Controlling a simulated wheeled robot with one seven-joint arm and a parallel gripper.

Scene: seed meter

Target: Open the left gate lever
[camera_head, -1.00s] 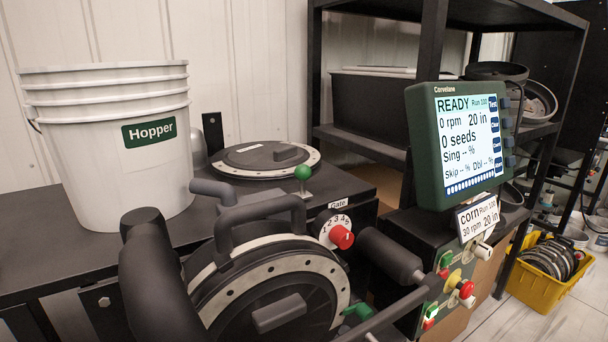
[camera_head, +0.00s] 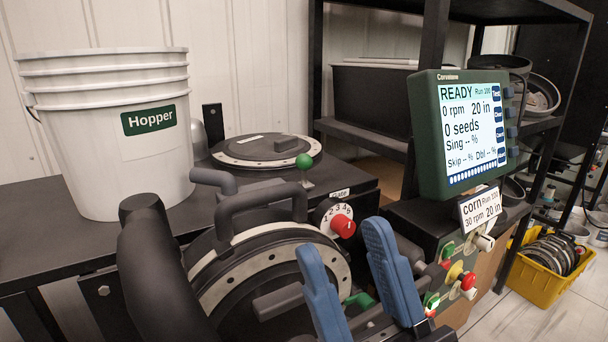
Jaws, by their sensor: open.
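A green ball knob (camera_head: 304,161) on a short thin stem stands on the black machine top, behind the curved black handle. A "Gate" label (camera_head: 340,193) is on the edge to its right, above a red dial knob (camera_head: 343,226) with numbers around it. A smaller green lever-like part (camera_head: 361,300) shows low between my fingers. I cannot tell for sure which part is the left gate lever. My gripper (camera_head: 343,243) has two blue fingers, open and apart with nothing held. It appears in front of the dial and the disc housing, below and right of the green ball.
A white Hopper bucket (camera_head: 110,135) stands on the black bench at left. A round seed disc (camera_head: 266,150) lies flat behind the green ball. A screen (camera_head: 472,130) reading READY and a button panel (camera_head: 460,275) stand at right. A yellow crate (camera_head: 545,270) is on the floor.

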